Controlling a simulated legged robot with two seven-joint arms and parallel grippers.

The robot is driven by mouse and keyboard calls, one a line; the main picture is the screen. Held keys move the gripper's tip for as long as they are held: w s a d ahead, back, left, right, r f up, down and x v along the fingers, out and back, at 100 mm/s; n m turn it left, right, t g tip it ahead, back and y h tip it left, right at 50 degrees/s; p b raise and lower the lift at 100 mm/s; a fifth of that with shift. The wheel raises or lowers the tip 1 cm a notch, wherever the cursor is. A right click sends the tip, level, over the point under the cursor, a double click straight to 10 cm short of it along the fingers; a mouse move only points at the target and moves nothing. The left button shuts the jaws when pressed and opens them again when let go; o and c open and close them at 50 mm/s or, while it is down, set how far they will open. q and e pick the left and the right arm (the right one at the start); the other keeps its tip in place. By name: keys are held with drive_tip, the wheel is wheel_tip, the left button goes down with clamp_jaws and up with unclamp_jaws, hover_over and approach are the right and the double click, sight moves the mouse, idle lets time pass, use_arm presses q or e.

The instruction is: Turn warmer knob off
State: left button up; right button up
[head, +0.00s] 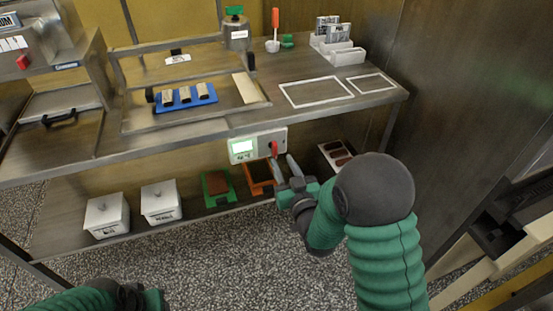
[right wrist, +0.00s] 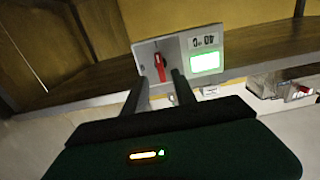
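The warmer's control box (head: 258,146) is pale grey and mounted under the front edge of the bench, with a lit green display (head: 242,147) and a red knob (head: 273,147). In the right wrist view the box appears upside down, with the red knob (right wrist: 160,67) beside a "40 °C" label. My right gripper (head: 283,162) is open and empty in front of the knob. In the right wrist view its fingers (right wrist: 158,82) lie to either side of the knob's lower end; I cannot tell whether they touch it. My left gripper (head: 142,299) is only partly in view at the bottom left.
The bench top (head: 300,70) holds a blue tray (head: 186,104) with several bars, and a metal pot (head: 236,38). White lidded bins (head: 107,215), a green-framed tray (head: 218,199) and an orange tray (head: 260,189) stand on the lower shelf. A wall (head: 470,110) closes off the right.

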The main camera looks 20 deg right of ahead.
sight(276, 152)
drive_tip(key=w, duration=0.4)
drive_tip(key=shift+w, duration=0.4)
drive_tip(key=shift+w+a+r, duration=0.1)
drive_tip(key=shift+w+a, duration=0.2)
drive_tip(key=shift+a, duration=0.05)
drive_tip(key=shift+d, duration=0.25)
drive_tip(key=c, duration=0.5)
clamp_jaws()
